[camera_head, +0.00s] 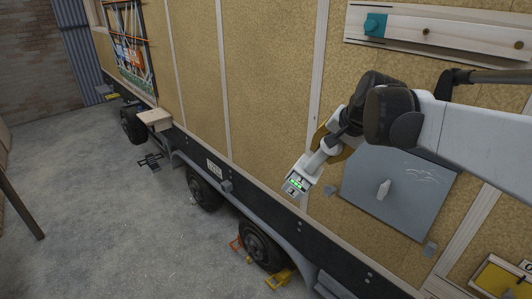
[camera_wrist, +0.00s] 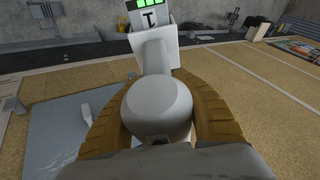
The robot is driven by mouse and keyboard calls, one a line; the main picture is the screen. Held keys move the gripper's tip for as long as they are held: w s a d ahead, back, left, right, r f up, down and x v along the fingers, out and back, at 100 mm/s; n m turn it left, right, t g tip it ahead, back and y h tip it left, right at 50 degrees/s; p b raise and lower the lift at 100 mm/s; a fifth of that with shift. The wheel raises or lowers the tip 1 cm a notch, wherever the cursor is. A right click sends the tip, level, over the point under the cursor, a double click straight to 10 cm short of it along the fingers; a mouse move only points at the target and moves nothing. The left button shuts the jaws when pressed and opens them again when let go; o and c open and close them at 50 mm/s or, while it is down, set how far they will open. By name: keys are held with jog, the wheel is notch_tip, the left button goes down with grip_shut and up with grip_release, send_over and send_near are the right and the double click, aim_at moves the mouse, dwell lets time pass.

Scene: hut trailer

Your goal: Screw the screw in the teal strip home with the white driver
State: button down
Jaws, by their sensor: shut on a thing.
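The white driver (camera_head: 303,177) is in my gripper (camera_head: 330,146), held out in front of the tan wall and pointing down to the left. In the wrist view its rounded grey-white body (camera_wrist: 158,105) sits between the two ochre fingers of my gripper (camera_wrist: 156,122), which are shut on it. Its square head (camera_wrist: 150,18) shows green bars and a dark T-like mark. A teal piece (camera_head: 375,25) is on a pale wooden board at the upper right of the head view, well apart from the driver. I cannot make out a screw in it for certain.
The pale board (camera_head: 470,36) carries brown round knobs. A grey panel (camera_head: 410,200) with a white handle (camera_head: 384,189) is on the wall below my arm. A yellow item (camera_head: 498,277) is at lower right. A wooden step (camera_head: 155,118) juts out at left. The concrete floor (camera_head: 110,220) is mostly clear.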

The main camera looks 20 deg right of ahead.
jog(key=s+d+r+m+p, duration=0.1)
jog(key=s+d+r+p, duration=0.1)
jog(key=r, duration=0.6)
jog(key=s+d+r+m+h+p, duration=0.1)
jog(key=s+r+p, duration=0.1)
jog(key=r+p, duration=0.3)
jog(key=s+d+r+m+h+p, duration=0.1)
jog(key=r+p, duration=0.3)
jog(key=r, duration=0.8)
jog(key=shift+s+d+m, duration=0.45)
jog(key=shift+d+m, duration=0.15)
jog(key=shift+d, duration=0.2)
jog(key=shift+r, duration=0.1)
jog(key=shift+w+d, duration=0.35)
jog(key=shift+d, duration=0.5)
jog(key=shift+w+d, duration=0.3)
jog(key=shift+d, duration=0.5)
jog(key=shift+w+d, duration=0.35)
jog(key=shift+d, duration=0.5)
jog(key=shift+w+d, duration=0.1)
jog(key=shift+d, duration=0.15)
jog(key=shift+w+d, duration=0.2)
jog(key=shift+d, duration=0.2)
jog(key=shift+w+d, duration=0.25)
jog(key=shift+d, duration=0.4)
jog(key=shift+a, duration=0.15)
